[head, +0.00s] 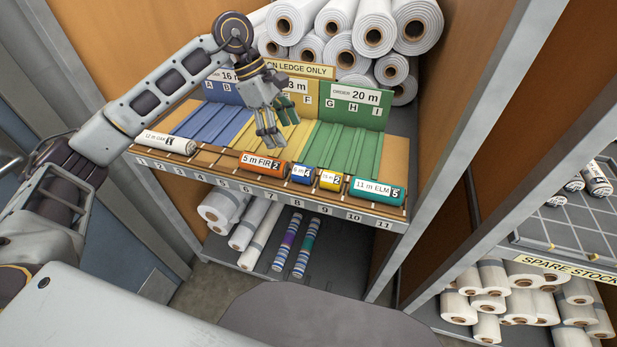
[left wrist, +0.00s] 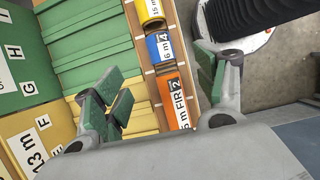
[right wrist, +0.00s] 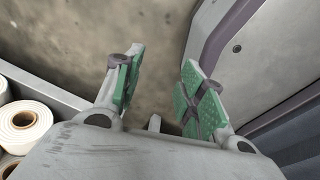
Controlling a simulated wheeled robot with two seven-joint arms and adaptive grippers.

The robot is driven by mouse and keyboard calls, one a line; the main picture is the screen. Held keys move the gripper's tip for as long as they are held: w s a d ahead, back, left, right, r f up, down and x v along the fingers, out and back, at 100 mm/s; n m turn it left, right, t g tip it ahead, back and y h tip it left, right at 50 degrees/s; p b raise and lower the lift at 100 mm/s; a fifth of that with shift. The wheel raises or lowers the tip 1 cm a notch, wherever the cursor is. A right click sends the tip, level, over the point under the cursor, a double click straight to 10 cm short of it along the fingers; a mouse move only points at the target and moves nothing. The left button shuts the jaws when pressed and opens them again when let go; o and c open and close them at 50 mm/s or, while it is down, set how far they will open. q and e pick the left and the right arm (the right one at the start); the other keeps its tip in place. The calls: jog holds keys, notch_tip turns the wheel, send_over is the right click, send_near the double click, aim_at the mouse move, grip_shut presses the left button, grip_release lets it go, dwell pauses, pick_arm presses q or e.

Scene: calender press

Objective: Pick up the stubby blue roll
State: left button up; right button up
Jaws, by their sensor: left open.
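The stubby blue roll (head: 302,173) lies on the wooden front ledge, between the orange 5 m FIR roll (head: 262,163) and the short yellow roll (head: 330,179). In the left wrist view the blue roll (left wrist: 164,50) shows beyond the orange roll (left wrist: 175,98). My left gripper (head: 272,137) is open and empty, above the yellow section behind the ledge. In the left wrist view its fingers (left wrist: 162,90) stand either side of the ledge, apart from the blue roll. My right gripper (right wrist: 160,88) is open and empty over bare floor; the head view does not show it.
A green 11 m ELM roll (head: 377,191) lies at the ledge's right end and a white 12 m OAK roll (head: 167,143) at its left. Large white rolls (head: 373,36) are stacked behind. A metal post (head: 440,150) stands to the right. Striped rolls (head: 290,240) lie on the lower shelf.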

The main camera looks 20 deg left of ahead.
jog(key=shift+w+a, duration=0.1)
jog(key=shift+a, duration=0.05)
pick_arm(q)
send_over(302, 168)
jog(key=a, duration=0.2)
notch_tip(302, 168, down, 7)
jog(key=shift+a+r, duration=0.1)
jog(key=shift+r, duration=0.1)
jog(key=shift+w+d+f+p, duration=0.1)
jog(key=shift+d+f+p, duration=0.2)
jog(key=shift+f, duration=0.4)
pick_arm(e)
jog(key=shift+s+r, duration=0.2)
jog(key=shift+s, duration=0.55)
